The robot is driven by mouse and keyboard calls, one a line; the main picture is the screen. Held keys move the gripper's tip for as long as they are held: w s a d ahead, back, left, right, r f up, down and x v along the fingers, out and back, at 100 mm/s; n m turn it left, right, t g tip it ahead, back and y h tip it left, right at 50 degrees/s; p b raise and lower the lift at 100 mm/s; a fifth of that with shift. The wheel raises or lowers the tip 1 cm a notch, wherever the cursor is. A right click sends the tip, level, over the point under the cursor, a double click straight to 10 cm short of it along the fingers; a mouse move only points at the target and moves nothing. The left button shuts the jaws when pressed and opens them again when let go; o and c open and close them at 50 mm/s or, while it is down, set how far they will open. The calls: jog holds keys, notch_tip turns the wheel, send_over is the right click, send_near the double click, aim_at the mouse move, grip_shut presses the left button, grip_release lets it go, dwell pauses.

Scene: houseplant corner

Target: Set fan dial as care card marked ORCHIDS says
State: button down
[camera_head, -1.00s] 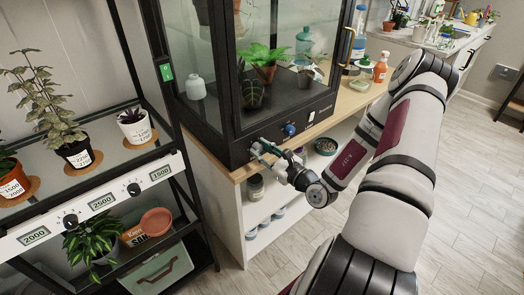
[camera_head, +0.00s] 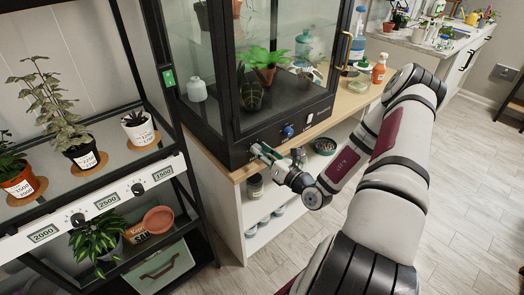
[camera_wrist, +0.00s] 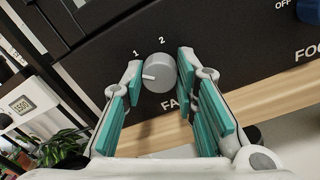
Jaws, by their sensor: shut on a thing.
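The fan dial (camera_wrist: 161,75) is a round grey knob on the black front panel of the glass cabinet (camera_head: 236,152). The numbers 1 and 2 show above it, and part of the word FAN shows below. Its white pointer mark faces left, below the 1; any marking there is hidden by a finger. My gripper (camera_wrist: 160,66) has its teal-padded fingers on both sides of the dial and is shut on it. In the head view my gripper (camera_head: 260,151) is at the panel's lower front and hides the dial. I cannot make out a care card marked ORCHIDS.
A blue knob (camera_head: 289,131) is on the same panel, right of the fan dial. A wooden counter edge (camera_wrist: 255,110) runs just below the panel. A plant rack (camera_head: 105,201) with its own dials and displays stands at left. The floor at right is clear.

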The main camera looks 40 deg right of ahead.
jog(key=shift+m+p, duration=0.45)
jog(key=shift+m, duration=1.65)
jog(key=c, duration=1.3)
grip_release()
jog(key=s, duration=1.2)
jog(key=shift+d+f, duration=0.3)
jog(key=shift+d, duration=0.05)
